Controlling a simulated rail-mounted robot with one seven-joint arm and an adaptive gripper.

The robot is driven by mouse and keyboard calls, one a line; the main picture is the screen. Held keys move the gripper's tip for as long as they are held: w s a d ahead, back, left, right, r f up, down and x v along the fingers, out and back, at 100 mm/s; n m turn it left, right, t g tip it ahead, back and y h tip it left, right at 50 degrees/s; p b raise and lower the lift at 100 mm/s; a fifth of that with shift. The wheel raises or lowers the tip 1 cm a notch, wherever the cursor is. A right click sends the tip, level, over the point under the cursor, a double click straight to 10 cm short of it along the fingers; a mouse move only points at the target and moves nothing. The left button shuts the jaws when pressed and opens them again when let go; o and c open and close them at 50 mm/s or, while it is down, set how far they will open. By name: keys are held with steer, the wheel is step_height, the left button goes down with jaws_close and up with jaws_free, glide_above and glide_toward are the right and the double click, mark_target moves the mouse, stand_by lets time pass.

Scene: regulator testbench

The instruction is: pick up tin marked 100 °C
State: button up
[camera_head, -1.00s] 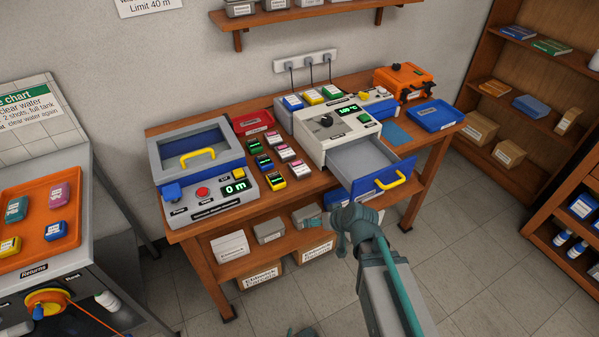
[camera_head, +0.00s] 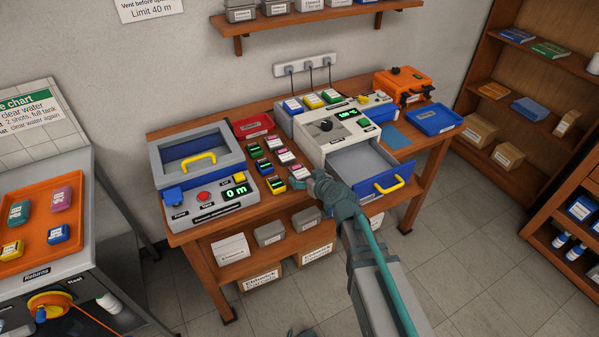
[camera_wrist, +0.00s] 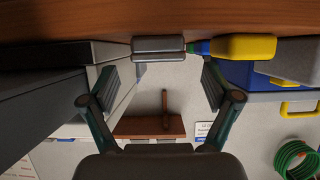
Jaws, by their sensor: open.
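Small labelled tins stand in two columns on the bench, between the two grey machines. The right column has pink-and-white labels, its front tin (camera_head: 299,171) close to my gripper. The left column has green tops and a yellow front tin (camera_head: 276,184). The print is too small to read, so I cannot tell which is marked 100 °C. My gripper (camera_head: 304,184) is at the bench's front edge, beside the front pink-labelled tin. In the wrist view, my open gripper (camera_wrist: 158,82) has a grey tin (camera_wrist: 158,48) ahead, centred between the fingers and apart from them.
An open drawer (camera_head: 375,168) with a blue front and yellow handle juts out right of my gripper. The chamber (camera_head: 196,150) with a yellow handle stands left. In the wrist view, a yellow tin (camera_wrist: 243,47) sits close on the right, and a grey wall lies left.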

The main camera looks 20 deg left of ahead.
mark_target(300, 171)
steer(key=p+x, duration=0.1)
steer(key=x, duration=0.2)
steer(key=p+x, duration=0.1)
steer(key=shift+w+a+r+p, duration=0.15)
steer(key=shift+w+a+p, duration=0.1)
steer(key=shift+w+p, duration=0.15)
steer(key=shift+a+f, duration=0.15)
steer(key=shift+f, duration=0.1)
steer(key=shift+r, duration=0.1)
steer(key=c, duration=1.3)
